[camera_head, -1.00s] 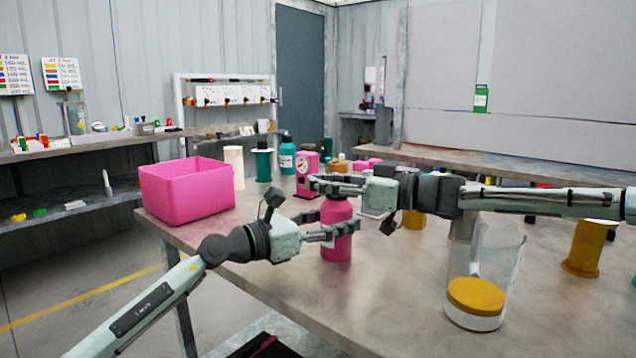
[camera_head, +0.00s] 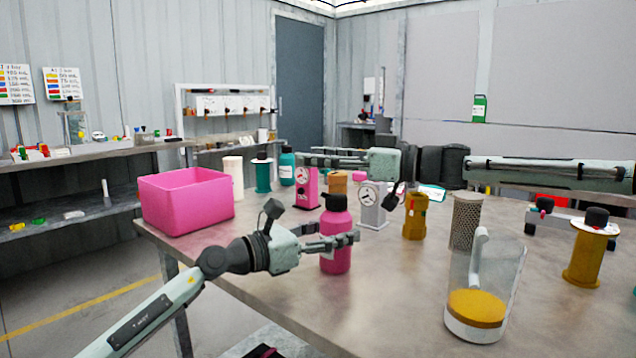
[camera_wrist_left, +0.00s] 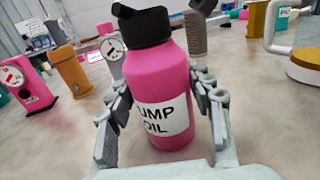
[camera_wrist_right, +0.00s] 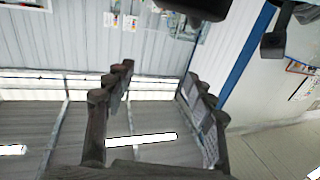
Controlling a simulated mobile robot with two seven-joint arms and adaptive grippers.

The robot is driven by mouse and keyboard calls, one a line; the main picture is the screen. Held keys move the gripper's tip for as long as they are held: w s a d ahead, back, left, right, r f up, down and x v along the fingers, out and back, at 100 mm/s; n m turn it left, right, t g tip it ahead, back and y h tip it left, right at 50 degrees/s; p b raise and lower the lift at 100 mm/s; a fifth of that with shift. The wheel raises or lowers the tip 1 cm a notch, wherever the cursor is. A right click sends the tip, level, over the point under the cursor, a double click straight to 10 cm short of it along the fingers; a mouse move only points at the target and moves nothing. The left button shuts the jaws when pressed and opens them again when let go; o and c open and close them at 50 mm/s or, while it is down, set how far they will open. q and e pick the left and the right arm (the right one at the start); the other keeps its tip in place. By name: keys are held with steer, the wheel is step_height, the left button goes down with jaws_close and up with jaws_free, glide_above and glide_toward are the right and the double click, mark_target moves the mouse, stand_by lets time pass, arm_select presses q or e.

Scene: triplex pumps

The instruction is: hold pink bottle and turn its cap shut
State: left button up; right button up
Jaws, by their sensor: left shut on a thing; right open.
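The pink bottle (camera_head: 335,218) stands upright near the front edge of the table. Its black cap (camera_head: 336,202) sits on its neck. In the left wrist view the pink bottle (camera_wrist_left: 158,80) shows a white label reading "UMP OIL", with the black cap (camera_wrist_left: 143,25) on top. My left gripper (camera_head: 340,238) is shut on the bottle's body, with a finger on either side. My right gripper (camera_head: 308,158) is open and empty, above the cap and apart from it. The right wrist view shows its spread fingers (camera_wrist_right: 162,85) against wall and ceiling. I cannot tell how tight the cap is.
A pink bin (camera_head: 187,203) stands at the table's left. Behind the bottle are a pink gauge unit (camera_head: 306,190), a grey gauge unit (camera_head: 370,207) and a yellow cylinder (camera_head: 414,217). A clear vessel (camera_head: 495,280) stands at the front right. The table between is clear.

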steer(key=shift+r, duration=1.6)
arm_select(q)
steer(key=o, duration=1.3)
steer(key=shift+o, duration=0.2)
steer(key=shift+a, duration=0.1)
